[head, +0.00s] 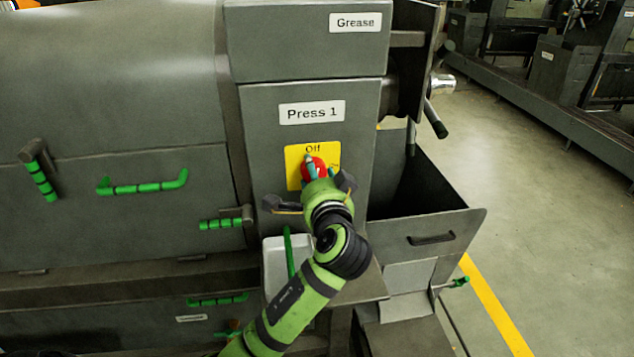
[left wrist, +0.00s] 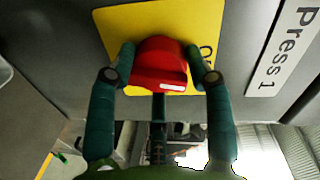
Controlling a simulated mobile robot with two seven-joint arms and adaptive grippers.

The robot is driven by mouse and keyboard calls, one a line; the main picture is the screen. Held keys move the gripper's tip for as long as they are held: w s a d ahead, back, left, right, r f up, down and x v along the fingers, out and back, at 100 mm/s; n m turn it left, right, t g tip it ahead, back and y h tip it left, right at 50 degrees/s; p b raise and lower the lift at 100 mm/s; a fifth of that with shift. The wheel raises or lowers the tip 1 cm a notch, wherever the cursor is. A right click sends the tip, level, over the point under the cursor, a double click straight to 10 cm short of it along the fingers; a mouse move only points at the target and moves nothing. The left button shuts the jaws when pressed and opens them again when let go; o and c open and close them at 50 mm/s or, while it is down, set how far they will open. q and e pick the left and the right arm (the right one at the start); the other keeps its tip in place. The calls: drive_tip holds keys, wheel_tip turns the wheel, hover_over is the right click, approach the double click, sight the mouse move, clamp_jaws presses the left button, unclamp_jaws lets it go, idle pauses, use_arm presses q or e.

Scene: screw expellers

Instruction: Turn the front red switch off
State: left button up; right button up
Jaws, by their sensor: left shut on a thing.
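The red switch (head: 321,165) sits on a yellow plate (head: 293,165) below the "Press 1" label on the grey machine. "Off" is printed at the top of the plate. In the left wrist view the red switch (left wrist: 158,66) has a white mark on its edge, on the right side of its near face. My left gripper (head: 312,166) is at the plate, and in the left wrist view its two fingers (left wrist: 162,75) are shut on the red switch, one on each side. In the head view my gripper hides the lower part of the switch. My right gripper is not in view.
A grey open bin (head: 440,225) stands right of the panel. Green handles (head: 143,186) stick out from the machine's front at the left. A white tray (head: 275,262) is below the panel beside my arm. Open floor with a yellow line (head: 495,308) lies to the right.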

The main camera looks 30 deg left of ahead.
use_arm(q)
drive_tip(key=shift+s+a+n+b, duration=0.15)
drive_tip(key=shift+n+b, duration=0.45)
drive_tip(key=shift+n, duration=0.5)
drive_tip(key=o, duration=1.2)
drive_tip(key=shift+c, duration=0.2)
drive_tip(key=shift+a, duration=0.1)
drive_tip(key=shift+s+d, duration=0.1)
drive_tip(key=shift+d, duration=0.2)
drive_tip(key=v, duration=1.1)
drive_tip(key=shift+s, duration=0.25)
